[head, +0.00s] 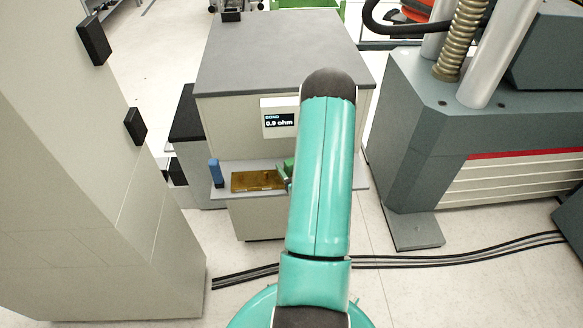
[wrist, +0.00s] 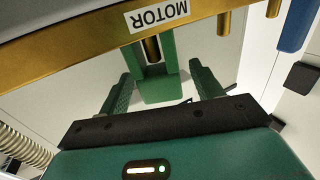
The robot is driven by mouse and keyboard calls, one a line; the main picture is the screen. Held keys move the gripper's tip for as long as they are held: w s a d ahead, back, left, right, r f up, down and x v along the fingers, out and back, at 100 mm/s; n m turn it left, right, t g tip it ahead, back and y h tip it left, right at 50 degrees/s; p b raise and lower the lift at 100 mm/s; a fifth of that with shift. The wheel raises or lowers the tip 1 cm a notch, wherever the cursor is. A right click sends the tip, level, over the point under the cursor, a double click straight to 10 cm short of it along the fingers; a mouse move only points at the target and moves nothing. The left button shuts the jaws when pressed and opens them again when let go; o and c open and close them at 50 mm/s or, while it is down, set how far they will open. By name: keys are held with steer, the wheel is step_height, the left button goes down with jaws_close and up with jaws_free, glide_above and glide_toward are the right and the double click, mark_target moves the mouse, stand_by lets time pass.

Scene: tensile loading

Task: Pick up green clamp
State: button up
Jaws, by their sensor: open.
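The green clamp (wrist: 160,90) shows in the wrist view between the two green fingers of my gripper (wrist: 161,73). My gripper is open, with a finger on each side of the clamp and a visible gap to each. The clamp sits by a brass-coloured post below a plate edge labelled MOTOR (wrist: 158,14), which appears upside down. In the head view a bit of green (head: 288,168) shows at the left edge of my arm, at the right end of a brown board; I cannot tell whether it is clamp or finger. My arm hides the rest there.
The brown board (head: 256,181) lies on a low shelf (head: 228,193) of a grey-topped cabinet (head: 270,50). A blue upright object (head: 215,173) stands at its left. A meter display (head: 279,124) reads 0.9 ohm. A large grey machine (head: 420,130) stands right; cables (head: 450,256) cross the floor.

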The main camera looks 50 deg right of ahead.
steer(key=shift+x, duration=1.15)
steer(key=shift+c, duration=0.3)
steer(key=c, duration=1.1)
steer(key=shift+r, duration=0.15)
